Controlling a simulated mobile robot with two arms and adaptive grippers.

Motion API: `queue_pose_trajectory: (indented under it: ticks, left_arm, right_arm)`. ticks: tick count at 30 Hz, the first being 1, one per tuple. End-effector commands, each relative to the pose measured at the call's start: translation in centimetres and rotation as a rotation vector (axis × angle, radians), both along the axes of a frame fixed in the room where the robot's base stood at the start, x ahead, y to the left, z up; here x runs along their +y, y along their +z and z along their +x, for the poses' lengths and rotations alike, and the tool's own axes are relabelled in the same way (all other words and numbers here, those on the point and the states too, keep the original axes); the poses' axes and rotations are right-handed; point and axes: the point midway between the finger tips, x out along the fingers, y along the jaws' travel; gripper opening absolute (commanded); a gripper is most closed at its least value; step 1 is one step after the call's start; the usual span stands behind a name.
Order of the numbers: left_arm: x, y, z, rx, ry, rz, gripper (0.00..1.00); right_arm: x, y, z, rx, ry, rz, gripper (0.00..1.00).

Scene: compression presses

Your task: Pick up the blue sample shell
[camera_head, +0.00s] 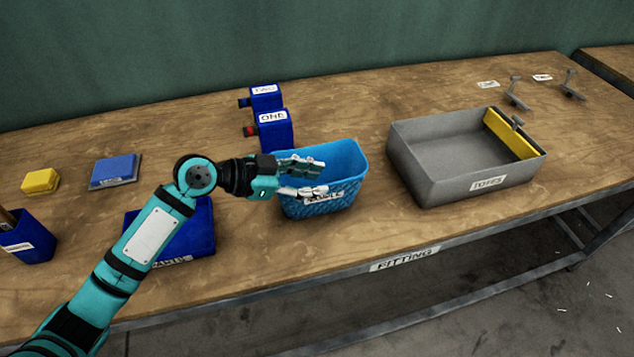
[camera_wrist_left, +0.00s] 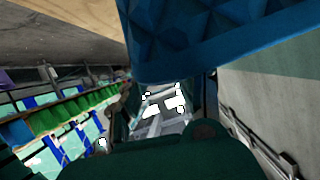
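The blue sample shell (camera_head: 345,163) is a light blue, open-topped bin with a patterned wall and a white label on its front. It stands upright on the wooden bench. My left gripper (camera_head: 324,176) is at the shell's left and front side, its two fingers spread apart and pointing right, overlapping the shell in the head view. The shell's patterned wall (camera_wrist_left: 205,40) fills the top of the left wrist view, close to the fingers. The gap between the fingers (camera_wrist_left: 168,100) shows background. Whether they touch the shell I cannot tell. My right gripper is not in view.
A grey tray (camera_head: 415,172) with a yellow bar stands to the right. Dark blue boxes labelled ONE (camera_head: 275,134) and TWO (camera_head: 263,104) stand behind the shell. Another dark blue box (camera_head: 202,228) lies under my left arm. The bench's front edge is close.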

Motion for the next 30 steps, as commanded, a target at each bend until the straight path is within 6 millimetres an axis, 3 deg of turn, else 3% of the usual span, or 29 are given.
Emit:
queue_pose_trajectory:
  ticks: [3,8,17,25,30]
  left_arm:
    - [-1.8,-0.4,0.3,0.005,-0.002,-0.004,0.32]
    - [-3.6,-1.5,1.0,0.003,-0.001,-0.003,0.32]
    - [-4.0,-2.0,1.2,0.001,-0.001,0.001,0.32]
    - [-4.0,-1.9,1.2,0.001,-0.001,0.0,0.0]
    - [-4.0,-1.9,1.2,0.001,-0.001,0.0,0.0]
  right_arm:
    - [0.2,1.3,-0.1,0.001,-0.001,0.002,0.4]
    - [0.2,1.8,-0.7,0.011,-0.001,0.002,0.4]
    - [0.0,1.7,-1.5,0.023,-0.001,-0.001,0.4]
    - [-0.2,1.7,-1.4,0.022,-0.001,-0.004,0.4]
    - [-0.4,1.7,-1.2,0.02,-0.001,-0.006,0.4]
